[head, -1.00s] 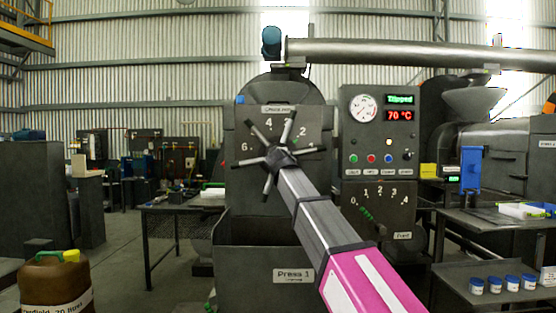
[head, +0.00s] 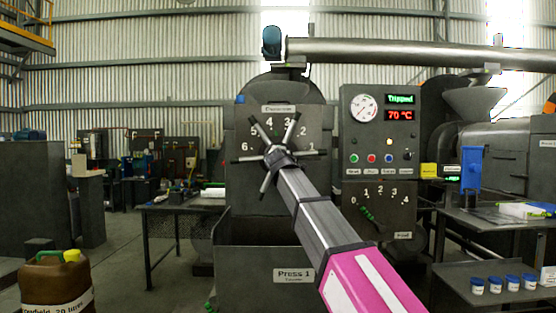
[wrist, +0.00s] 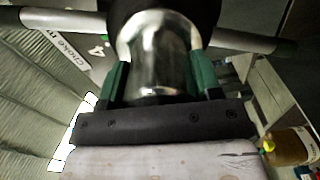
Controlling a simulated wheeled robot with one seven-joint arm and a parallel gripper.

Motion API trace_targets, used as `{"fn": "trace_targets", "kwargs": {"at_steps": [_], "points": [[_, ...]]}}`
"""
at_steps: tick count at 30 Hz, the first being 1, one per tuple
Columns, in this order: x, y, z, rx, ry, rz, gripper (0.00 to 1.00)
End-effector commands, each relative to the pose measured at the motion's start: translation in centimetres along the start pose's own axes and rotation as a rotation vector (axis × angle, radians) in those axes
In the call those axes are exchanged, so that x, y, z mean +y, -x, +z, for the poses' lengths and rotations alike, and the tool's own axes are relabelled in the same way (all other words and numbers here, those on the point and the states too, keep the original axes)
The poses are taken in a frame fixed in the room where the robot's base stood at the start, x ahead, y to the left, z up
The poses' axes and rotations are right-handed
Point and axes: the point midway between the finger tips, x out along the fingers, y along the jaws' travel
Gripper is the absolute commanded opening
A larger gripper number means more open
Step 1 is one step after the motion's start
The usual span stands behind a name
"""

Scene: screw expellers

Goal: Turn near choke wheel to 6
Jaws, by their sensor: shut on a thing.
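The near choke wheel (head: 276,154) is a dark hub with several grey spokes on the front of Press 1. Its number scale (head: 269,122) runs from 6 at the left over the top to 1 at the right. No pointer on it can be made out. In the wrist view, my gripper (wrist: 160,72) has its green fingers on both sides of the shiny metal hub (wrist: 158,50), shut on it. Spokes (wrist: 245,40) reach out on both sides there. In the head view my arm hides the fingers and the wheel's lower right.
Right of the wheel is a control panel (head: 350,142) with a gauge, a display reading "Tripped" and 70 °C, buttons and a lower dial (head: 374,214). A side table (head: 170,207) stands left, a brown jerrycan (head: 56,285) front left. Blue-lidded jars (head: 495,284) stand right.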

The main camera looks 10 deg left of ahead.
Motion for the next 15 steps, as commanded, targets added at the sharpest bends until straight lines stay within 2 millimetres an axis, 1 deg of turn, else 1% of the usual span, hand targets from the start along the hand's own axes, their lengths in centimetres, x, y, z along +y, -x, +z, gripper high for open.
{"fn": "trace_targets", "kwargs": {"at_steps": [15], "points": [[-0.17,0.03,-0.02,-0.002,0.489,-0.001,0.16]]}}
